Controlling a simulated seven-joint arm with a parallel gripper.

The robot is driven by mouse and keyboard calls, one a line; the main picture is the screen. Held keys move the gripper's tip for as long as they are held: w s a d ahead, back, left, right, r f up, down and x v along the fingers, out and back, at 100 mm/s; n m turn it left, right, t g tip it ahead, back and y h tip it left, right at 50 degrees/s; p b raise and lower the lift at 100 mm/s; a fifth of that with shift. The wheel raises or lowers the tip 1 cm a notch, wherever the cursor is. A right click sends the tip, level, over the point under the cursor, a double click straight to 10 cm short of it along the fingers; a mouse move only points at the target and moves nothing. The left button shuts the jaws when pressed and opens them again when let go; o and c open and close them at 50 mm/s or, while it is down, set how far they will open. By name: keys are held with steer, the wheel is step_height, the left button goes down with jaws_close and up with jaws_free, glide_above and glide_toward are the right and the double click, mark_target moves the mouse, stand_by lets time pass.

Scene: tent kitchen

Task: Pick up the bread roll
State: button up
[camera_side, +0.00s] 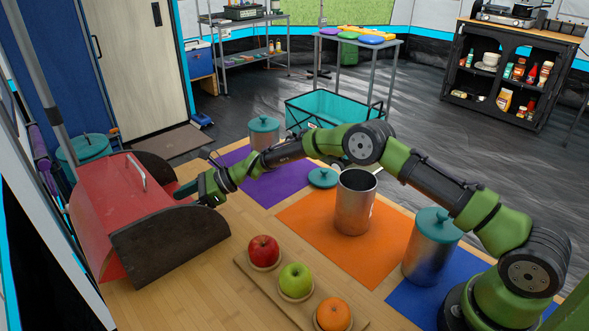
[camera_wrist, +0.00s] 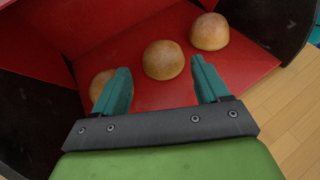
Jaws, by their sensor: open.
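Several round brown bread rolls lie on the red inside floor of a bread box, seen in the wrist view. One roll (camera_wrist: 163,60) sits in the middle, just beyond and between my fingertips. Another roll (camera_wrist: 209,32) lies to the upper right, and a third roll (camera_wrist: 101,84) is partly hidden behind my left finger. My gripper (camera_wrist: 160,88) is open with teal fingers apart and nothing between them. In the side view my gripper (camera_side: 188,190) reaches into the mouth of the red bread box (camera_side: 112,190). The rolls are hidden there.
A wooden board (camera_side: 262,287) with a red apple (camera_side: 263,250), a green apple (camera_side: 296,279) and an orange (camera_side: 333,315) is on the table. A steel canister (camera_side: 355,203) stands open on an orange mat, with its teal lid (camera_side: 322,177) nearby. Dark side walls flank the box opening.

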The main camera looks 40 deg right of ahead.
steer(key=x, duration=0.3)
steer(key=shift+w+f, duration=0.2)
steer(key=shift+f, duration=0.25)
steer(key=shift+x, duration=0.8)
steer(key=shift+r, duration=0.1)
steer(key=c, duration=0.8)
steer(key=shift+o, duration=0.2)
steer(key=shift+r, duration=0.6)
step_height(320, 180, up, 3)
steer(key=shift+d+f, duration=0.1)
steer(key=s+d, duration=0.2)
steer(key=d, duration=0.3)
steer(key=s+d, duration=0.3)
steer(key=d, duration=0.2)
steer(key=s+d, duration=0.3)
steer(key=d, duration=0.2)
steer(key=shift+s+d+f, duration=0.15)
steer(key=shift+d+f, duration=0.1)
steer(key=shift+d, duration=0.15)
